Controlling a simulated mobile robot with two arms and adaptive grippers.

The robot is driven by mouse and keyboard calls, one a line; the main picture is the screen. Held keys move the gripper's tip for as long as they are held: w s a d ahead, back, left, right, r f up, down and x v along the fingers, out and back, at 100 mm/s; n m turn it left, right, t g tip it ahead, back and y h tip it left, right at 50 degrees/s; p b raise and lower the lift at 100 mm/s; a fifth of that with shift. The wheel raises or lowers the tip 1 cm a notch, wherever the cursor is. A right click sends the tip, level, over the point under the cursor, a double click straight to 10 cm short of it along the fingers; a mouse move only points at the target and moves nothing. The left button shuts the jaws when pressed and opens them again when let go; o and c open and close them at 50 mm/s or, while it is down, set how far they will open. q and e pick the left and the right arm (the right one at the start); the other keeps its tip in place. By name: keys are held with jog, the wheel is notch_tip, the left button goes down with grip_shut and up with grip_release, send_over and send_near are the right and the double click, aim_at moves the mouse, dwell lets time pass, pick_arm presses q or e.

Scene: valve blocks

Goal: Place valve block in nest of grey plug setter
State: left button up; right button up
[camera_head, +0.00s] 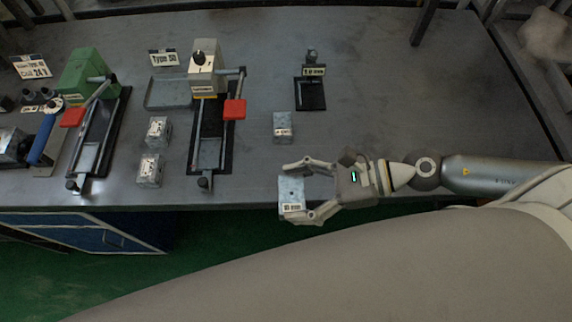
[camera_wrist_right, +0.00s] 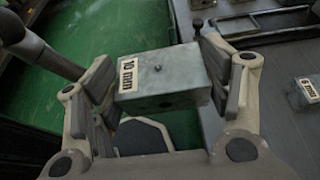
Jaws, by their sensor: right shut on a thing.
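My right gripper (camera_head: 293,193) is shut on a grey metal valve block (camera_head: 291,187) at the front edge of the bench. In the right wrist view the block (camera_wrist_right: 165,75) sits between the two fingers and carries a "10 mm" label. It is held near the bench edge, with green floor visible beyond it. The grey plug setter (camera_head: 207,72) has a black knob, a red handle (camera_head: 234,109) and a long rail on a dark base (camera_head: 210,140). It stands to the left of the gripper, well apart from the block. I cannot make out its nest clearly. My left gripper is not in view.
Another labelled block (camera_head: 283,125) lies behind the held one; it also shows in the right wrist view (camera_wrist_right: 304,93). Two blocks (camera_head: 158,131) (camera_head: 150,170) lie left of the grey setter. A green setter (camera_head: 84,68) stands farther left. A small dark fixture (camera_head: 311,95) stands behind. The bench's right is clear.

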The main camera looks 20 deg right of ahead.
jog(key=w+f, duration=0.2)
jog(key=w, duration=0.1)
jog(key=w+d+f+p, duration=0.1)
jog(key=w+f, duration=0.2)
jog(key=w, duration=0.1)
jog(key=w+d+f, duration=0.1)
jog(key=w+f, duration=0.1)
jog(key=w, duration=0.2)
jog(key=shift+w+f, duration=0.15)
jog(key=shift+w+d+f+p, duration=0.15)
jog(key=shift+w+f+p, duration=0.15)
jog(key=shift+w+f, duration=0.3)
jog(key=f, duration=0.1)
jog(key=f+p, duration=0.1)
jog(key=f, duration=0.1)
jog(key=shift+w, duration=0.2)
jog(key=shift+f, duration=0.25)
jog(key=shift+f, duration=0.1)
jog(key=shift+f+b, duration=0.15)
jog(key=shift+b, duration=0.2)
jog(key=o, duration=1.3)
jog(key=shift+s, duration=0.1)
